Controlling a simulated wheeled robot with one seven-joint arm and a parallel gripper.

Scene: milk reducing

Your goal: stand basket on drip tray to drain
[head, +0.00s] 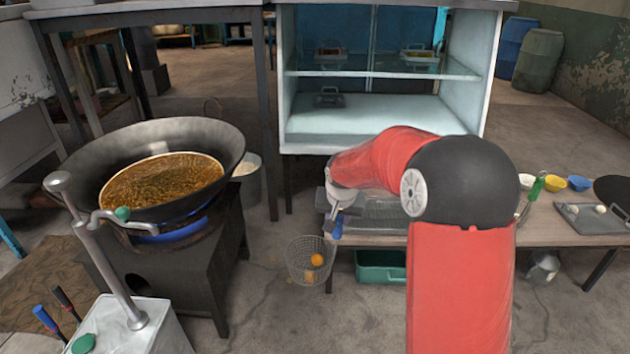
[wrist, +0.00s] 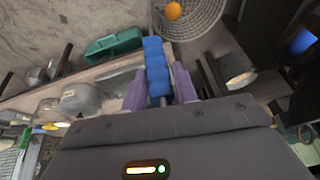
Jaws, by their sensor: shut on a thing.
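A round wire basket (head: 310,270) with an orange ball inside hangs in the air left of the table, over the floor. My gripper (head: 336,210) is shut on the basket's blue handle (head: 337,231). In the wrist view the purple fingers of my gripper (wrist: 158,84) lie on both sides of the blue handle (wrist: 156,62), and the basket (wrist: 200,18) is beyond it. A grey, rack-like tray (head: 378,211), seemingly the drip tray, lies on the table's left end. My arm hides part of it.
A wok (head: 226,150) of brown oil sits over a blue flame at left. A green bin (head: 380,272) stands under the table. A glass-shelved cabinet (head: 370,125) is behind. Bowls (head: 579,183) and a grey tray (head: 590,222) are on the table's right part.

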